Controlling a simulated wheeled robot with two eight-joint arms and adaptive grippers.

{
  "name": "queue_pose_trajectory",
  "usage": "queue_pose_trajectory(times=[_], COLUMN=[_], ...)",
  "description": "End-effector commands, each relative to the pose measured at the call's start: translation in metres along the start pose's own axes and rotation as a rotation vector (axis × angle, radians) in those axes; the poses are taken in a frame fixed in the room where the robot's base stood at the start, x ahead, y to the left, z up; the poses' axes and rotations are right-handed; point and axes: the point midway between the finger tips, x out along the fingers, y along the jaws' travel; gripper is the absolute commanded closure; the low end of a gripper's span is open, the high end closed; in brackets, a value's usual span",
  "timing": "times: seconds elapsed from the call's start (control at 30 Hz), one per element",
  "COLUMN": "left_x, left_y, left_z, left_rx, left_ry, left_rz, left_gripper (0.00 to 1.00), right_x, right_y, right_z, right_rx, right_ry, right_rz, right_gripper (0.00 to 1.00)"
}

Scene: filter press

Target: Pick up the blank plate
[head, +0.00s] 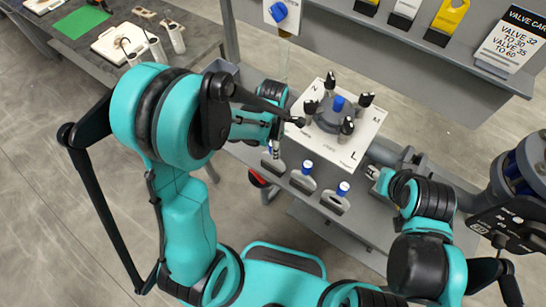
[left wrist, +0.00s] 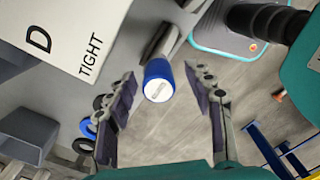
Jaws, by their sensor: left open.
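A row of grey pieces with blue, white-topped caps stands along the front edge of the grey bench: one by my left gripper (head: 274,148), one in the middle (head: 303,180), one at the right (head: 336,200). I cannot tell by its look which is the blank plate. In the left wrist view my left gripper (left wrist: 160,75) is open and empty, with a blue cap (left wrist: 158,82) on a grey stem between its finger lines. No finger visibly touches it. My right gripper (head: 403,170) is low at the bench's right side; its fingers are unclear.
A white board (head: 345,145) with letters and several dark-topped knobs around a blue-centred hub lies behind the row. A shelf with a yellow piece (head: 450,15) and a valve card (head: 513,40) is behind. A side table (head: 85,50) is at top left.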

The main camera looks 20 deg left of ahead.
Motion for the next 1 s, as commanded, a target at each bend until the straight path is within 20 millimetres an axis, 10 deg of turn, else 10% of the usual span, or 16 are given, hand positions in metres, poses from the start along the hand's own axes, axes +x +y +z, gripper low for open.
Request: queue_pose_trajectory(times=[0.47, 0.67, 1.0], left_x=[0.030, 0.030, 0.028], left_y=[0.001, 0.001, 0.001], left_z=[0.001, 0.001, 0.001], left_rx=[0.001, 0.001, 0.001], left_ry=[0.000, 0.000, 0.000], left_rz=[0.001, 0.001, 0.001], left_gripper=[0.48, 1.00, 1.00], right_x=[0.007, 0.007, 0.006], right_y=[0.000, 0.000, 0.000], right_z=[0.005, 0.005, 0.004], right_rx=[0.000, 0.000, 0.000], right_ry=[0.000, 0.000, 0.000], right_rz=[0.000, 0.000, 0.000], right_gripper=[0.60, 0.60, 0.60])
